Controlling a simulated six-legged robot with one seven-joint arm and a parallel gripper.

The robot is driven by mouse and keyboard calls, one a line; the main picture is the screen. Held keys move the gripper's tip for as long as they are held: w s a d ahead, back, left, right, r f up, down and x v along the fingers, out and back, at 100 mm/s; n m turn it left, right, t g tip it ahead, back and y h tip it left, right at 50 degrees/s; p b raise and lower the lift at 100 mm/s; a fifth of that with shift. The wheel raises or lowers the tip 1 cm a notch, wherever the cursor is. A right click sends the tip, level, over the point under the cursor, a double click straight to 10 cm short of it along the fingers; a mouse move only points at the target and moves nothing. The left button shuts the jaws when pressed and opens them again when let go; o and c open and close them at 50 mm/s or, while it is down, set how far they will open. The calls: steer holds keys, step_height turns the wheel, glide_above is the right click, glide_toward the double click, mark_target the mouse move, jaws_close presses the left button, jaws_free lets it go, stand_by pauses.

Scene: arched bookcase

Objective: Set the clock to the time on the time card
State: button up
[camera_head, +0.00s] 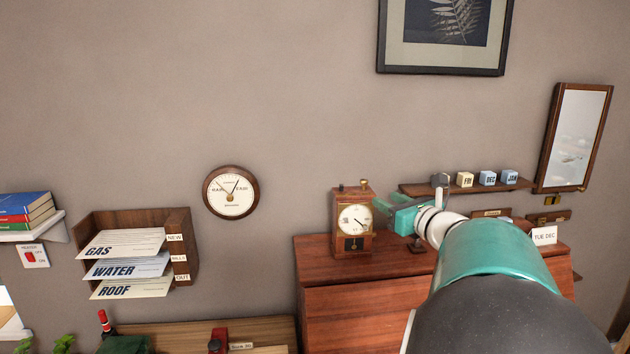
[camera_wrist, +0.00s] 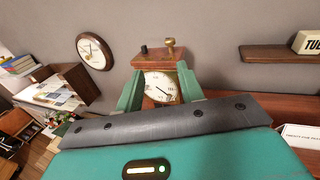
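A wooden table clock (camera_head: 352,228) stands on the left part of the reddish-brown desk. Its round white dial (camera_wrist: 160,86) shows dark hands toward the lower right; I cannot read the exact time. On top are a brass knob (camera_wrist: 170,46) and a smaller dark knob (camera_wrist: 144,50). My gripper (camera_head: 381,212) is just right of the clock in the head view. In the wrist view my gripper (camera_wrist: 160,69) is open and empty, its two teal fingers framing the clock; contact cannot be told. A white card (camera_wrist: 302,137), cut off at the right edge, seems to read "twenty-five past".
A letter rack (camera_head: 185,245) holds several labelled envelopes. A shelf (camera_head: 480,186) with lettered blocks is behind my arm. A small "TUE DEC" card (camera_head: 544,235) stands at the desk's right.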

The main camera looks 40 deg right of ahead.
mark_target(366, 182)
steer(key=shift+m+h, duration=0.5)
steer(key=x, duration=0.4)
steer(key=d+x, duration=0.1)
steer(key=x, duration=0.8)
steer(key=shift+d+r, duration=0.1)
steer(key=shift+d, duration=0.2)
steer(key=shift+w, duration=0.1)
jaws_close()
